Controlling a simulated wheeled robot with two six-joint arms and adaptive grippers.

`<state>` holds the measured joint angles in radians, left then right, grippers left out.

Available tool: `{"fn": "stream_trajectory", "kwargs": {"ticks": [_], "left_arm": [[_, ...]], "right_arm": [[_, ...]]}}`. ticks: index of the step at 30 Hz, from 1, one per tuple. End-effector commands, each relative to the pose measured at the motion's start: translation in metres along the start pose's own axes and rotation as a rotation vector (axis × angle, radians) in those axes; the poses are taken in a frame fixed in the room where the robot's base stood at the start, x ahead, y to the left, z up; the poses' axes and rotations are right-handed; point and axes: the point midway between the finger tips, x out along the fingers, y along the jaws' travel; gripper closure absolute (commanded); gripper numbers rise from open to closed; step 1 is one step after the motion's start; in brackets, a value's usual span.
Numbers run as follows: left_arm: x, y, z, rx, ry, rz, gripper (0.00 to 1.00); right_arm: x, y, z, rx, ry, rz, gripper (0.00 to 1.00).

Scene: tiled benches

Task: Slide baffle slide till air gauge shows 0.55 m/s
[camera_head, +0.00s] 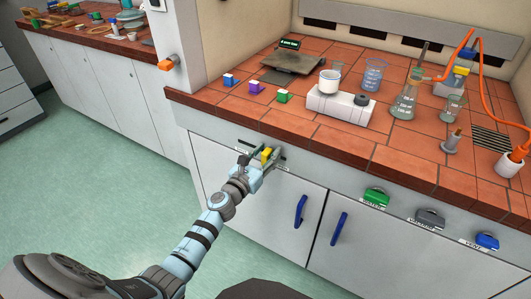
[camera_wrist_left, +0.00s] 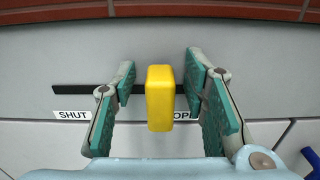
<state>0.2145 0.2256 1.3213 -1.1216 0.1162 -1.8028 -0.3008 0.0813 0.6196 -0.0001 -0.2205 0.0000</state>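The baffle slide is a yellow block knob (camera_head: 266,153) on a dark horizontal slot in the bench's front panel. In the left wrist view the knob (camera_wrist_left: 160,98) stands between a SHUT label on the left and a partly hidden OPEN label on the right. My left gripper (camera_head: 261,160) is open around the knob. In the left wrist view its fingers (camera_wrist_left: 160,90) stand on either side, with a visible gap to the knob on both sides. A small dark display with green text (camera_head: 290,43) at the bench's back may be the air gauge; its reading is too small to read.
Green (camera_head: 376,197), grey (camera_head: 430,217) and blue (camera_head: 487,241) handles sit on the front panel to the right. Blue door handles (camera_head: 300,210) are below. Glassware, a white hotplate (camera_head: 335,105) and small coloured blocks stand on the tiled bench top.

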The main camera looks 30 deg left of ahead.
Motion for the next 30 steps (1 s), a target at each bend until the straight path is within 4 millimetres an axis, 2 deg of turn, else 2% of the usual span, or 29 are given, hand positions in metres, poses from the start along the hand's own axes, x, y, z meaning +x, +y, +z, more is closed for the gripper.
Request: {"fn": "stream_trajectory", "kwargs": {"ticks": [7, 15, 18, 30], "left_arm": [[-0.005, 0.000, 0.000, 0.000, -0.001, -0.001, 0.60], [-0.060, 0.000, 0.000, 0.001, 0.000, -0.001, 0.60], [-0.072, 0.000, 0.000, 0.000, 0.000, -0.001, 0.60], [-0.075, 0.000, 0.000, -0.001, -0.001, 0.000, 0.60]], "right_arm": [[0.000, 0.000, -0.001, 0.000, 0.002, 0.000, 0.30], [0.000, -0.001, -0.001, 0.001, 0.002, -0.001, 0.30], [0.000, -0.001, -0.001, 0.001, 0.002, -0.001, 0.30], [0.000, -0.001, -0.001, 0.001, 0.002, -0.001, 0.30]]}}
